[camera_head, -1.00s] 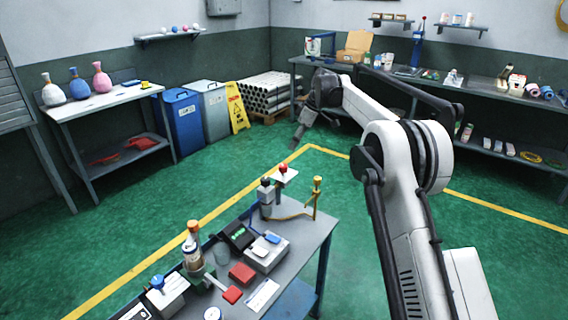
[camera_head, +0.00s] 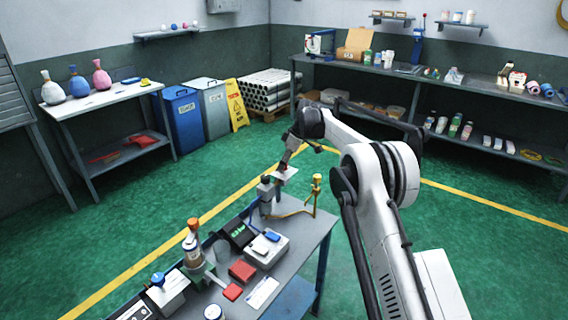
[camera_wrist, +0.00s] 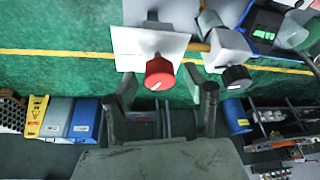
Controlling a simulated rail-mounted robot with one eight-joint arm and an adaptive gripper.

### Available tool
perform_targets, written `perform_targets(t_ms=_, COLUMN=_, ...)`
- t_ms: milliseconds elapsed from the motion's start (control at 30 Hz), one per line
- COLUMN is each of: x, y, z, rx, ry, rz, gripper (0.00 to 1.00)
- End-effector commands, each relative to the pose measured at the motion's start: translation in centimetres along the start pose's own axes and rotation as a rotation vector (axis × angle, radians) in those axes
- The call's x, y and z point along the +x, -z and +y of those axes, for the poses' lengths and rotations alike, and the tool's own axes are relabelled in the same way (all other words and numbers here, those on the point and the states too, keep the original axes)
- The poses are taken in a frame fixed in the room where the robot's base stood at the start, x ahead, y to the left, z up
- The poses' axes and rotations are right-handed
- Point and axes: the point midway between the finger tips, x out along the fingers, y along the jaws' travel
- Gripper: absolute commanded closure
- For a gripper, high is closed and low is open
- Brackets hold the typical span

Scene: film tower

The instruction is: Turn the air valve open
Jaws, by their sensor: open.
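A round red knob (camera_wrist: 160,73) with a white mark on its face shows in the wrist view, on a white plate (camera_wrist: 150,45). It looks like the air valve's handle. In the head view the white plate (camera_head: 286,174) stands at the bench's far end, and my gripper hides the knob. My gripper (camera_wrist: 168,90) is open, with one finger on each side of the knob's line and the knob just ahead of the gap. I see no contact. In the head view my gripper (camera_head: 288,160) is right above the plate.
A black knob (camera_wrist: 236,77) on a grey body sits right of the red knob. A brass fitting (camera_head: 316,185) with a yellow hose stands close by on the bench (camera_head: 305,232). A bottle (camera_head: 192,245), a red box (camera_head: 242,270) and other items crowd the nearer bench. Green floor beyond is clear.

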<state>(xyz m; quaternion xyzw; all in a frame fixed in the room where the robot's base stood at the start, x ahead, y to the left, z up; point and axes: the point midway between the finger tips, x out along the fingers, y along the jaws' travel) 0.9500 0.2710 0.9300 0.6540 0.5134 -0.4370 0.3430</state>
Motion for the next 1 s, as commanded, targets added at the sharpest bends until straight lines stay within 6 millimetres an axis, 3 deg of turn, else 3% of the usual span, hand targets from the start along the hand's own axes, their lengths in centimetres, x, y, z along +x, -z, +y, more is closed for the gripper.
perform_targets(t_ms=133, x=-0.01, y=0.00, z=0.00, rx=0.000, ry=0.000, rz=0.000, gripper=0.53)
perform_targets(t_ms=467, x=-0.03, y=-0.01, z=0.01, rx=0.000, ry=0.000, rz=0.000, gripper=0.97)
perform_targets(t_ms=767, x=0.01, y=-0.04, z=-0.04, rx=0.035, ry=-0.014, rz=-0.001, gripper=0.97)
perform_targets(t_ms=1000, x=0.11, y=-0.08, z=-0.11, rx=0.162, ry=-0.068, rz=0.000, gripper=0.96)
